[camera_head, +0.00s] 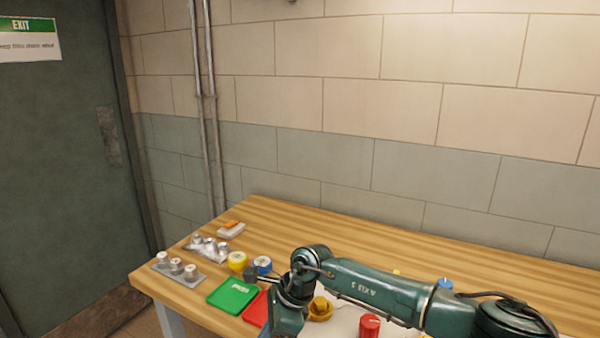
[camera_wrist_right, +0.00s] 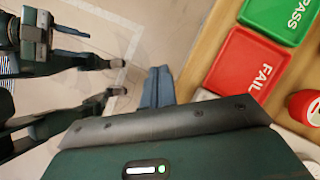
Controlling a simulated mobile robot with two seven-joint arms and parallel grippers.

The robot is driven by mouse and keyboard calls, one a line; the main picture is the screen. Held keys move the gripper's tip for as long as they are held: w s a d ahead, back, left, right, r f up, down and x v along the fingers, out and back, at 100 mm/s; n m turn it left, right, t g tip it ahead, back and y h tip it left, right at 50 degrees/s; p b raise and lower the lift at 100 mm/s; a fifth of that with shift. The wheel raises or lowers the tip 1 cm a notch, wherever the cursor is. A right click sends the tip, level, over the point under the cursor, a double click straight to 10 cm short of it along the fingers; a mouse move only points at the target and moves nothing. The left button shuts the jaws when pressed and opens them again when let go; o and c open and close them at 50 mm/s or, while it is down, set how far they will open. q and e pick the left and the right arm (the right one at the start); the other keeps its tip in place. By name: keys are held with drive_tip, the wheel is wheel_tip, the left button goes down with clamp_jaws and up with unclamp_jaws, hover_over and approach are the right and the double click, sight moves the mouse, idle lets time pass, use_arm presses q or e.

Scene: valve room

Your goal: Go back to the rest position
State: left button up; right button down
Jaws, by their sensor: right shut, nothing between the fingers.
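My right arm (camera_head: 375,292) reaches in from the right over the table in the head view, and its forearm bends down at the front edge. My right gripper (camera_wrist_right: 158,86) shows in the wrist view, with its grey-blue fingers together and nothing between them. It hangs over the floor, beside the table edge. In the head view its fingers are out of sight below the frame. My left gripper (camera_wrist_right: 78,45) appears at the upper left of the wrist view, its two fingers apart and empty, away from the table.
The wooden table (camera_head: 400,250) holds a green PASS tray (camera_head: 232,296), a red FAIL tray (camera_wrist_right: 245,62), a red knob (camera_head: 369,326), a yellow part (camera_head: 320,309) and small fittings (camera_head: 177,267) at the left. A wall stands behind. The floor (camera_wrist_right: 150,25) beside the table looks clear.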

drive_tip(key=s+a+r+m+t+y, duration=0.2)
drive_tip(key=s+a+r+m+y, duration=0.65)
drive_tip(key=a+y, duration=0.35)
drive_tip(key=w+d+r+m+t+h, duration=0.25)
drive_tip(key=d+m+t, duration=0.35)
drive_tip(key=m, duration=0.4)
drive_tip(key=w+d+r+m+t+h, duration=0.1)
drive_tip(key=w+d+r+m+t, duration=0.2)
drive_tip(key=m+t, duration=0.6)
drive_tip(key=d+f+m+h, duration=0.5)
drive_tip(key=d+m+h, duration=0.3)
drive_tip(key=d+m, duration=0.35)
drive_tip(key=s+d+f+m+g+h, duration=0.3)
drive_tip(key=s+d+f+m+h, duration=0.2)
drive_tip(key=d+f+m, duration=0.35)
drive_tip(key=s+d+f+m+g, duration=0.3)
drive_tip(key=s+d+f+g, duration=0.15)
drive_tip(key=s, duration=0.65)
drive_tip(key=s+d+f+m+g, duration=0.3)
drive_tip(key=s+d+g, duration=0.25)
drive_tip(key=s, duration=0.55)
drive_tip(key=w+a+f+t+y, duration=0.1)
drive_tip(key=w+a+f+t, duration=0.4)
drive_tip(key=f, duration=0.4)
drive_tip(key=shift+w+f+t+y, duration=0.15)
drive_tip(key=shift+w+t+y, duration=0.2)
drive_tip(key=shift+w+t, duration=0.4)
